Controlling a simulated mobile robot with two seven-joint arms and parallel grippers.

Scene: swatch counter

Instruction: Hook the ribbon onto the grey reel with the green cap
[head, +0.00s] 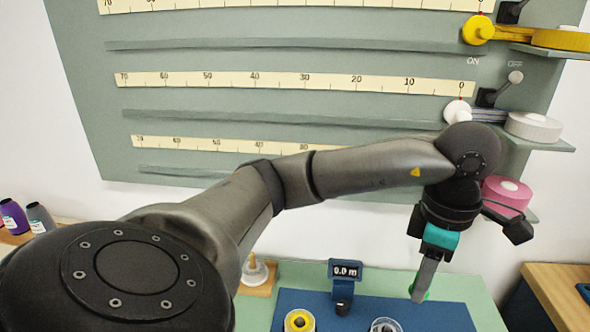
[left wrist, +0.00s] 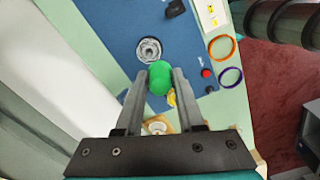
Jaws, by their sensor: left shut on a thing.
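My left gripper (head: 418,295) points down over the right part of the blue mat (head: 445,318). Its fingers (left wrist: 156,85) are shut on a rounded green cap (left wrist: 160,78), held at the fingertips. A sliver of green shows beside the fingers in the head view. The grey reel (left wrist: 149,50) stands on the mat, just past the cap in the left wrist view; its top also shows at the bottom edge of the head view (head: 385,325). The cap looks apart from the reel. A grey-white ribbon roll (head: 533,126) is on the right shelf. My right gripper is not in view.
A yellow roll (head: 560,39) and a pink roll (head: 507,193) sit on other shelves. The left wrist view shows a red button (left wrist: 206,73) and a purple ring (left wrist: 230,77).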

